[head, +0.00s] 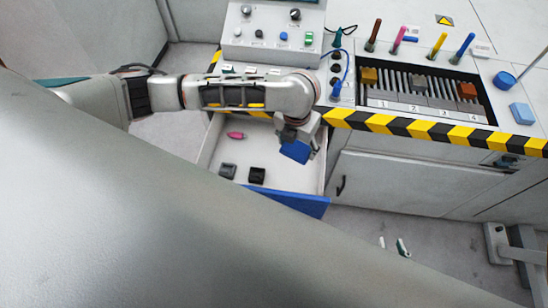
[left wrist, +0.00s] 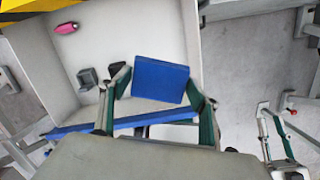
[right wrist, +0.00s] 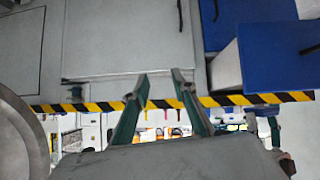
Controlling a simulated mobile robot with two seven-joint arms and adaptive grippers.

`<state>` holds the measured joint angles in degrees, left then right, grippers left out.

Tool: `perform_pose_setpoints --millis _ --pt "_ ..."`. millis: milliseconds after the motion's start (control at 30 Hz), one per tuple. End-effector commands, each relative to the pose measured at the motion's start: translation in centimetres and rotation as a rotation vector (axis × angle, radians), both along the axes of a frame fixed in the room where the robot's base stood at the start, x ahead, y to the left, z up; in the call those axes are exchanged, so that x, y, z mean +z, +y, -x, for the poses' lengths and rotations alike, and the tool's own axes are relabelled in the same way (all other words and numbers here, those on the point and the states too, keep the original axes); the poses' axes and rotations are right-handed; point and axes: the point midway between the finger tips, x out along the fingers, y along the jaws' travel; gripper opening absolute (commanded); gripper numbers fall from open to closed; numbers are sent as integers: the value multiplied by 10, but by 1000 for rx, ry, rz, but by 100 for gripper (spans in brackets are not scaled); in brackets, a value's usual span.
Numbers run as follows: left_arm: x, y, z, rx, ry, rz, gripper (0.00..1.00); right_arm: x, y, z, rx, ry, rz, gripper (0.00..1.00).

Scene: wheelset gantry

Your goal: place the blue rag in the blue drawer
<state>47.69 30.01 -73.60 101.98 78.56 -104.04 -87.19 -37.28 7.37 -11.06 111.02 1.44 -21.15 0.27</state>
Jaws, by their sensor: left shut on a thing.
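The blue rag (head: 295,151) is a flat blue piece held by my left gripper (head: 303,142) above the open drawer. In the left wrist view the rag (left wrist: 160,80) lies between the two fingers of the left gripper (left wrist: 162,95). The drawer has a blue front (head: 300,203) and a pale interior, and its blue front edge also shows in the left wrist view (left wrist: 75,129). My right gripper (right wrist: 160,88) is open and empty. In the left wrist view it shows (left wrist: 277,128) to the right of the drawer; in the head view my arm mostly hides it.
The drawer holds a pink object (head: 236,135) and two dark blocks (head: 257,175). Above it are a control panel (head: 275,35) and a striped counter edge (head: 420,133). A light blue block (head: 522,113) lies at the counter's right.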

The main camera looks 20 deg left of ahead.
Motion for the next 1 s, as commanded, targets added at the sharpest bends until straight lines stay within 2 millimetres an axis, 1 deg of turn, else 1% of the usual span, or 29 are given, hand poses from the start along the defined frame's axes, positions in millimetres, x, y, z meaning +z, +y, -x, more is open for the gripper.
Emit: perform_pose_setpoints --millis 167,300,533,633,700,867,967,1000 --pt "-41 0 2 -1 6 -2 42 -4 5 -1 7 -8 -8 26" --pt "-75 0 2 0 6 -2 42 -4 14 -3 22 -21 -19 26" --pt "-128 0 1 0 4 -1 42 -11 13 -6 22 -31 -18 26" --pt "-143 0 1 -1 3 -1 42 -14 12 -5 21 -29 -17 26" --pt "-149 0 0 0 1 -1 42 -17 11 -5 20 -27 -14 26" --pt "-156 0 1 -1 2 0 42 -21 10 -4 20 -22 -13 26" --pt "-168 0 1 -1 3 -1 42 -25 10 -3 20 -20 -12 26" --pt "-174 1 1 0 3 -1 42 -27 10 -3 20 -19 -12 26"
